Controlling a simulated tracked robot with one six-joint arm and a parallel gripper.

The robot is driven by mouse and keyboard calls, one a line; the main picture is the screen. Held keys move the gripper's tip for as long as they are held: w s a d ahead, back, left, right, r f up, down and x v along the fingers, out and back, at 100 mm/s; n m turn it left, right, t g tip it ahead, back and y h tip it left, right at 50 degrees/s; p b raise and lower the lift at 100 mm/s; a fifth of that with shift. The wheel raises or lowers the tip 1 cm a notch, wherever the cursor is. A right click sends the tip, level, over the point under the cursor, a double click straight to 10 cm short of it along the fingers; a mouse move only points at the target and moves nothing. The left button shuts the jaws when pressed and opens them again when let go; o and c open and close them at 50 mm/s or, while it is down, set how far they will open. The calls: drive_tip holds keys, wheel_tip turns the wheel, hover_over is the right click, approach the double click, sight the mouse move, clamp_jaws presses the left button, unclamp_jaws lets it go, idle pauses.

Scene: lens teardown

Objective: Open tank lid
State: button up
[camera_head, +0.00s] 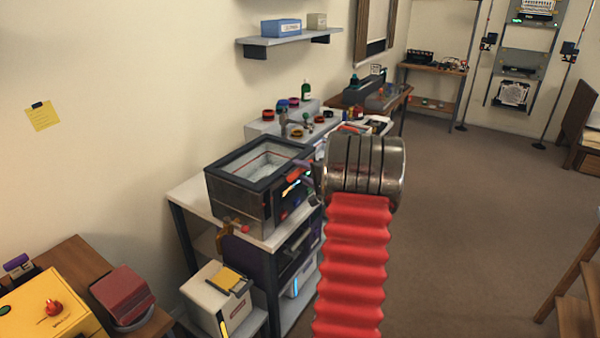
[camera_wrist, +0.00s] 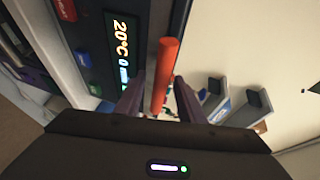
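The tank (camera_head: 240,199) is a dark, metal-sided box on a white-topped stand. Its lid (camera_head: 222,160) has a black frame around a pale, see-through panel and lies flat on top. A red-orange bar handle (camera_head: 299,175) is at the tank's right side; it also shows in the wrist view (camera_wrist: 166,70). My gripper (camera_wrist: 160,84) has its two dark purple fingers apart, one on each side of the handle's near end. A gap shows at least on the left side. In the head view my arm hides most of the gripper.
The tank's display (camera_wrist: 122,50) reads 20°C beside several buttons. Behind the tank, a grey stepped stand (camera_head: 262,130) holds several small parts. A white box (camera_head: 215,300) with a yellow top is below at the front. Open floor (camera_head: 460,220) lies to the right.

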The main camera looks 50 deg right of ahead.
drive_tip(key=shift+w, duration=0.3)
drive_tip(key=shift+c, duration=0.3)
drive_tip(key=shift+f, duration=0.1)
clamp_jaws()
drive_tip(key=shift+a, duration=0.1)
